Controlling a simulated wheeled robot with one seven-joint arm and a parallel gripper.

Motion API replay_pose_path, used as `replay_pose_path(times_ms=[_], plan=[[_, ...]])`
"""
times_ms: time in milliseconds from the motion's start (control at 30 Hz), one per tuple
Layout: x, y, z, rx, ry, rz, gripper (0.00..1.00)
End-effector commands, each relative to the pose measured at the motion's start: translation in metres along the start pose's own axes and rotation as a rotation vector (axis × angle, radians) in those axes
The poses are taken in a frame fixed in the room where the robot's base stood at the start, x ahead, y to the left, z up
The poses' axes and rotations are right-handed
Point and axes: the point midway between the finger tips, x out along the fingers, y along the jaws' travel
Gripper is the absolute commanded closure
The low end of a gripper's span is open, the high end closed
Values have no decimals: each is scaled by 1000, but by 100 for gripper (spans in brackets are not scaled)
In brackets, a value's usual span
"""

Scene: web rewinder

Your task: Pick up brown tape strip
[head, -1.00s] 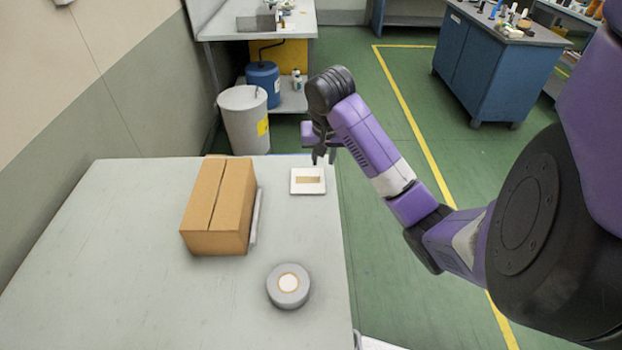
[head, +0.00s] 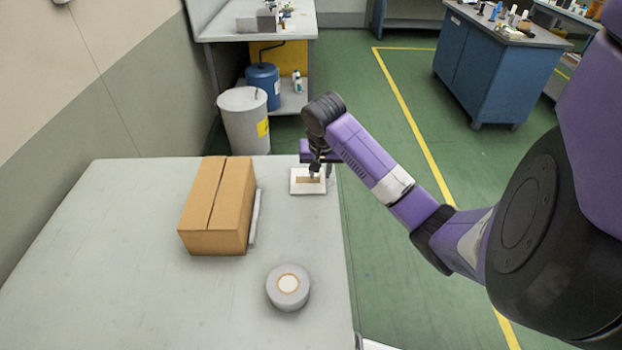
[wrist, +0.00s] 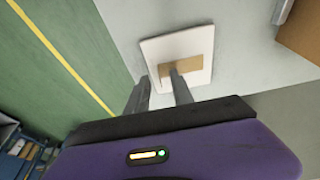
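The brown tape strip (head: 305,179) lies on a small white square pad (head: 297,189) near the table's far right corner. My gripper (head: 314,174) is right over the pad, fingers pointing down, and covers part of the strip in the head view. In the wrist view, the strip (wrist: 190,66) lies flat across the middle of the pad (wrist: 163,48). My two fingers (wrist: 158,77) are apart with nothing between them. The right fingertip overlaps the strip's near left end; the left fingertip is at the pad's edge. I cannot tell whether they touch.
A cardboard box (head: 215,210) stands left of the pad, with a thin grey item (head: 255,215) along its right side. A grey tape roll (head: 288,287) lies nearer. The table (head: 110,260) is clear at left; its right edge is close to the pad.

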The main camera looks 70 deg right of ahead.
Motion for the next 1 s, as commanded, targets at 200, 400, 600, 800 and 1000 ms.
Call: replay_pose_path(times_ms=[200,400,600,800,1000], plan=[[0,0,0,0,0,0,100],[0,0,0,0,0,0,100],[-1,0,0,-1,0,0,100],[-10,-1,-3,-1,1,-1,100],[-38,-1,-12,-2,3,-2,100]])
